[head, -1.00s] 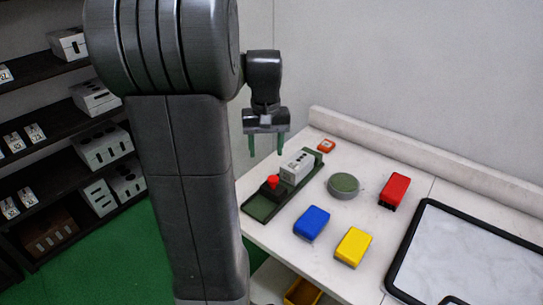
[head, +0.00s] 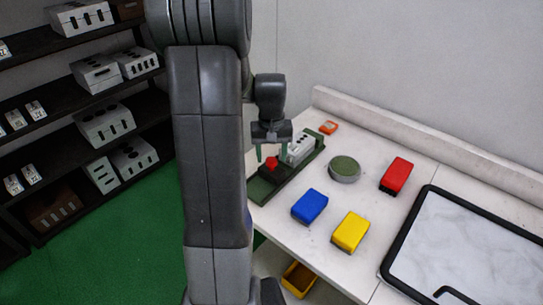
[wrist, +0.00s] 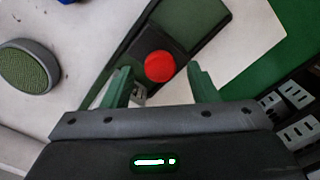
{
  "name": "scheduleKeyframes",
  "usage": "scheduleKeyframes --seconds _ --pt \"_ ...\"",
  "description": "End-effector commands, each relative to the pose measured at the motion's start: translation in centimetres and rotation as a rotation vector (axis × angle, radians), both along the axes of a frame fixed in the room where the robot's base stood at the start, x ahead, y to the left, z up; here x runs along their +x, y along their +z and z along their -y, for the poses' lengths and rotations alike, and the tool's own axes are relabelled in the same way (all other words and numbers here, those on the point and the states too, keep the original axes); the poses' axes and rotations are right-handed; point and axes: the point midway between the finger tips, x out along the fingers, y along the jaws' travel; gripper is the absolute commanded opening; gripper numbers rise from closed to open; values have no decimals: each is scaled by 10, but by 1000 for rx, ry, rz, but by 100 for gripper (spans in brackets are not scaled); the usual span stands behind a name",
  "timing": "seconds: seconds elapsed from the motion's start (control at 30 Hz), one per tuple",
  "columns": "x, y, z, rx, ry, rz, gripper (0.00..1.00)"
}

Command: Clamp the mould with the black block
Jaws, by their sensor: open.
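The black block (head: 266,172) with a red knob (head: 271,162) sits on the dark green tray (head: 261,191) on the table. The grey-white mould (head: 302,147) with dark holes stands toward the tray's far end, apart from my gripper's palm in the head view. My gripper (head: 271,156) is open, its green fingers pointing down over the block. In the wrist view the red knob (wrist: 159,66) lies just beyond and between the open fingertips (wrist: 162,78), with nothing held. Only a small part of the mould (wrist: 138,95) shows there, behind the left finger.
A round green-topped grey tin (head: 344,169), a blue block (head: 310,206), a yellow block (head: 350,232) and a red block (head: 397,175) stand right of the tray. A small orange-red item (head: 328,127) lies near the back. A black-framed panel (head: 470,250) fills the right.

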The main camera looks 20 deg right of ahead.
Motion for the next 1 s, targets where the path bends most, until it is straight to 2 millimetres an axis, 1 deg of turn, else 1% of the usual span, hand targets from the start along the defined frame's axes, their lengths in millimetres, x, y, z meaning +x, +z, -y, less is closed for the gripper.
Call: scheduleKeyframes --seconds 0.03,0.13,0.43,0.47,0.5,0.57,0.7,0.73,0.87,1.0 --pt "0 -5 0 1 0 -3 54" --pt "-1 -11 0 0 0 -1 54" --pt "0 -13 0 0 0 0 54" --pt "0 -13 0 0 0 0 50" --pt "0 -13 0 0 0 0 42" --pt "0 -13 0 0 0 0 30" --pt "0 -13 0 0 0 0 2" --pt "0 -13 0 0 0 0 0" --pt "1 -13 2 0 -1 0 0" --pt "9 -12 16 -1 -3 0 0"
